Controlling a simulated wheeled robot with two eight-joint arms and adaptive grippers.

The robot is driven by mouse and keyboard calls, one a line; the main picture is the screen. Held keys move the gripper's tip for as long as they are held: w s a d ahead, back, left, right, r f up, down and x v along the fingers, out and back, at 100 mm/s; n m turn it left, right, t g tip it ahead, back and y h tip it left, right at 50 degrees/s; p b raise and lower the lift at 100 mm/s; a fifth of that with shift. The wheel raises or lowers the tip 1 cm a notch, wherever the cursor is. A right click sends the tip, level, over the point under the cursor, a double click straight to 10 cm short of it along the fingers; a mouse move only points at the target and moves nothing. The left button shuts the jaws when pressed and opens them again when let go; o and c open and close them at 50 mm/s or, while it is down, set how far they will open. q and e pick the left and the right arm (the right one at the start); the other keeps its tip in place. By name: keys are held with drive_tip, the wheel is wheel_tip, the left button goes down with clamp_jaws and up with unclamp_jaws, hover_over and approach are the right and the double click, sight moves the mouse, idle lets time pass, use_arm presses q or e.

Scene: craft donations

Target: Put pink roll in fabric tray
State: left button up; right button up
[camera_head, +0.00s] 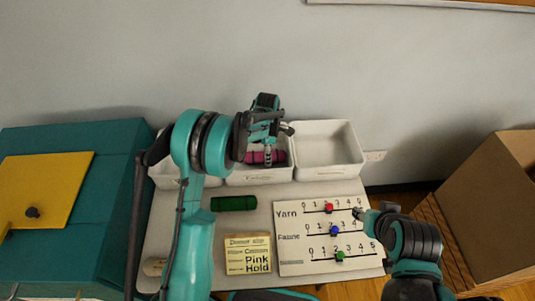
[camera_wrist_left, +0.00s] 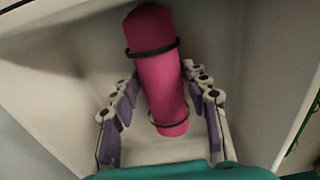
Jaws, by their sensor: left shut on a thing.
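The pink roll (camera_head: 252,157) lies across the middle white tray (camera_head: 262,177), within or just above its walls. In the left wrist view the pink roll (camera_wrist_left: 158,75) has two dark bands and pale tray walls around it. My left gripper (camera_head: 268,155) reaches down over the middle tray and is shut on the roll, a finger on each side (camera_wrist_left: 163,85). Whether the roll touches the tray floor is unclear. The tray's label is too small to read. My right gripper (camera_head: 362,213) hovers at the right edge of the slider board; its fingers are unclear.
An empty white tray (camera_head: 338,172) stands to the right, and another (camera_head: 165,181) is partly behind my left arm. A green roll (camera_head: 233,203), a donor slip (camera_head: 248,254) and a slider board (camera_head: 300,262) lie in front. A teal box (camera_head: 100,145) stands left, a cardboard box (camera_head: 500,200) right.

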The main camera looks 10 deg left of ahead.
use_arm(q)
drive_tip(key=o, duration=1.2)
drive_tip(key=shift+r+p, duration=0.3)
drive_tip(key=shift+r, duration=0.05)
wheel_tip(320, 180, up, 11)
drive_tip(key=p, duration=0.4)
drive_tip(key=s+a+r+m+t, duration=0.2)
drive_tip(key=s+r+m+t, duration=0.1)
drive_tip(key=s+r+m, duration=0.75)
drive_tip(key=s+a+m+t, duration=0.1)
drive_tip(key=s+m+t, duration=0.3)
drive_tip(key=s+m, duration=0.6)
drive_tip(key=s, duration=0.7)
drive_tip(key=shift+s+a+r+m, duration=0.15)
drive_tip(key=shift+a+r+m, duration=0.1)
drive_tip(key=shift+a+m, duration=0.1)
